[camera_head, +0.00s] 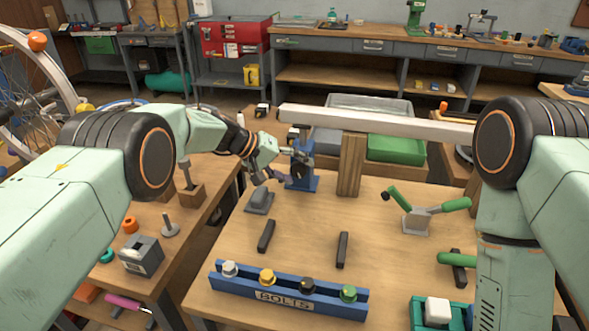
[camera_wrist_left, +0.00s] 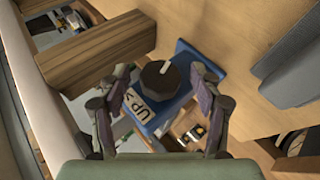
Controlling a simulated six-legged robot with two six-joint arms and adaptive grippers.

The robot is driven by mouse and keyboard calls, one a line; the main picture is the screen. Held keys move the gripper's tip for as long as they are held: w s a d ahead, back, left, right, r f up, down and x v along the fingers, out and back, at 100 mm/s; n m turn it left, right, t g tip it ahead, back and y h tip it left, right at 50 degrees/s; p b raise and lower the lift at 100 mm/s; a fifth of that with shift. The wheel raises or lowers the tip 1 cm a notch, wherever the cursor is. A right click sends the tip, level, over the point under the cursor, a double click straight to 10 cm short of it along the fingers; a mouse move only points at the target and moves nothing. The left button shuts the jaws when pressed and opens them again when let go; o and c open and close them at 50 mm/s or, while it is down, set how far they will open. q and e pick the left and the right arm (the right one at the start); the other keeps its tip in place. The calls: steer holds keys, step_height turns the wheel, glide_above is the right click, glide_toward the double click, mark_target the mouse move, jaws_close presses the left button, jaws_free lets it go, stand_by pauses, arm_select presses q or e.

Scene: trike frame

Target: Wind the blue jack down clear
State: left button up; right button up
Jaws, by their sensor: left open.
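The blue jack (camera_head: 302,181) stands on the wooden table below the left end of a long pale beam (camera_head: 375,121). Its dark round knob (camera_wrist_left: 157,75) has a white mark, and an "UP" label with an arrow (camera_wrist_left: 139,106) shows beside it in the left wrist view. My left gripper (camera_head: 280,165) is at the jack's left side. In the left wrist view its open fingers (camera_wrist_left: 162,80) stand on either side of the knob; I cannot tell whether they touch it. The contact between jack top and beam is unclear. My right gripper is out of view.
A wooden post (camera_head: 351,165) stands right of the jack under the beam. A grey block (camera_head: 259,202), a green-handled clamp (camera_head: 416,219) and a blue bolt rack (camera_head: 288,290) are on the table. The middle of the tabletop is mostly clear.

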arm_select(q)
steer(key=v, duration=1.2)
